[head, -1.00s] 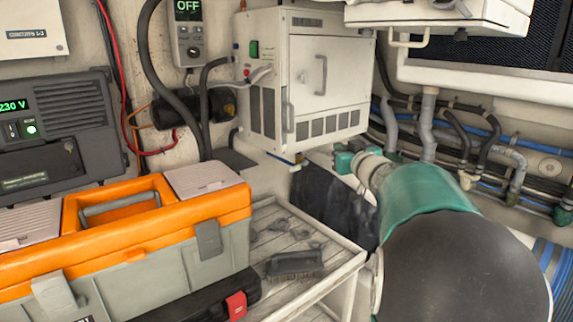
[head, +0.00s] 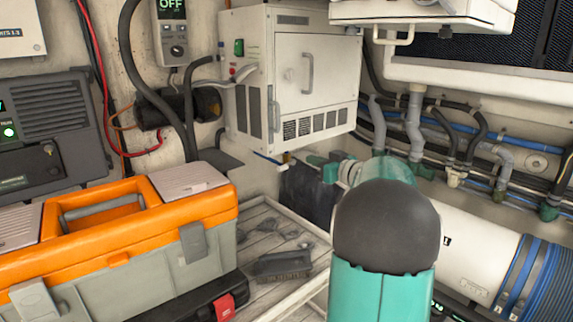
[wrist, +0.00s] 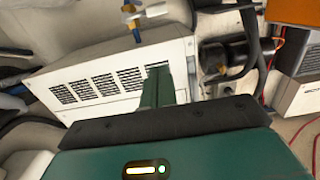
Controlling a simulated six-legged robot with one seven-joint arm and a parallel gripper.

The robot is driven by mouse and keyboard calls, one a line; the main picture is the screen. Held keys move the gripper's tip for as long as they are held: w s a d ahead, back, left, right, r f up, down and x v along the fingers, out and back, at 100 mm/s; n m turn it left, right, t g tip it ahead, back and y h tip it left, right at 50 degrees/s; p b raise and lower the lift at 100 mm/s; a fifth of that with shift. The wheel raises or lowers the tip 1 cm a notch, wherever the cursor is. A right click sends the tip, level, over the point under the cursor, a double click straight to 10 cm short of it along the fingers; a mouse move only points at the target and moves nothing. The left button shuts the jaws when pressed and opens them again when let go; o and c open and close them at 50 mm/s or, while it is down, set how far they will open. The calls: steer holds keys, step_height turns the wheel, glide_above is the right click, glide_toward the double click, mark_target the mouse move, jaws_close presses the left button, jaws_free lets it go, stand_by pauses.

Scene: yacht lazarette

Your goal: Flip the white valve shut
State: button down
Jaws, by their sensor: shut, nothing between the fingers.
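A small valve with a brass body and a pale lever (wrist: 155,10) is at the top of the wrist view, on a blue pipe. In the head view, the brass part of the valve (head: 286,158) shows small under the white cabinet; its lever is hard to make out there. My gripper (wrist: 164,82) is shut and empty, its green fingers pointing towards the cabinet's vented face. In the head view, my gripper (head: 318,161) is just right of the valve, apart from it in the picture; my arm partly hides it.
The white cabinet (head: 305,60) hangs above the valve. A black pump (head: 195,107) and hoses are to its left. An orange and grey toolbox (head: 120,245) and a brush (head: 283,265) sit on the slatted bench (head: 262,212). Pipes run along the right wall.

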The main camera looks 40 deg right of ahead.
mark_target(285, 150)
steer(key=w, duration=0.9)
steer(key=shift+w+a+f, duration=0.15)
steer(key=shift+w+f, duration=0.05)
steer(key=shift+w, duration=0.2)
steer(key=f, duration=0.4)
steer(key=shift+w, duration=0.3)
steer(key=shift+r, duration=0.1)
